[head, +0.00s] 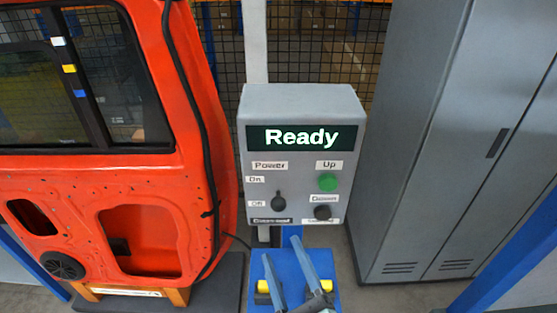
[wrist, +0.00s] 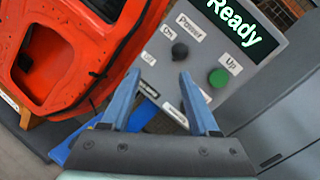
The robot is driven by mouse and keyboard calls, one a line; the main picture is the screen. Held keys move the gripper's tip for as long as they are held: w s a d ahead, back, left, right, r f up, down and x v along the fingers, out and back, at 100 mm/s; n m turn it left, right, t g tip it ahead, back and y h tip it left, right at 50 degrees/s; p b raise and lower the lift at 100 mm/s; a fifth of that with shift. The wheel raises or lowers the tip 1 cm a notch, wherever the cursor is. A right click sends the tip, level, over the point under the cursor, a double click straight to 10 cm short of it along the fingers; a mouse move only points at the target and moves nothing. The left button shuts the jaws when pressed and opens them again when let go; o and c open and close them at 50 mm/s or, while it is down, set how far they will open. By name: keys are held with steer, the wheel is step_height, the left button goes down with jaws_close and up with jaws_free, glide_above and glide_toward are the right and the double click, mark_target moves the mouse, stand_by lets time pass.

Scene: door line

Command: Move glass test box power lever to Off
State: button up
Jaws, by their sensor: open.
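The grey test box (head: 350,130) stands in the middle of the head view, its display reading "Ready". Its power lever (head: 279,204) is a dark knob at the panel's lower left, beside the On and Off labels. In the head view it appears level with Off; in the wrist view the lever (wrist: 180,50) appears nearer On's level, so I cannot tell its setting. My gripper (head: 282,254) is open and empty, below the lever in the head view. In the wrist view my gripper (wrist: 160,74) has its blue fingertips apart, with the lever above them, not between them.
A green Up button (head: 327,182) and a dark Down button (head: 322,212) sit right of the lever. A red car door (head: 150,190) stands close on the left. A grey cabinet (head: 440,150) stands on the right. A mesh fence (head: 310,45) is behind.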

mark_target(281, 210)
steer(key=s+d+r+m+h+p, duration=0.1)
steer(key=s+d+r+m+p, duration=0.2)
steer(key=m+p, duration=0.4)
steer(key=shift+n, duration=0.4)
steer(key=p+x, duration=0.1)
steer(key=x, duration=0.3)
steer(key=p+x, duration=0.1)
steer(key=x, duration=0.3)
steer(key=p+x, duration=0.1)
steer(key=x, duration=0.3)
steer(key=shift+w+a+p, duration=0.3)
steer(key=shift+a+p, duration=0.05)
steer(key=shift+a, duration=0.1)
steer(key=shift+c, duration=0.2)
jaws_close()
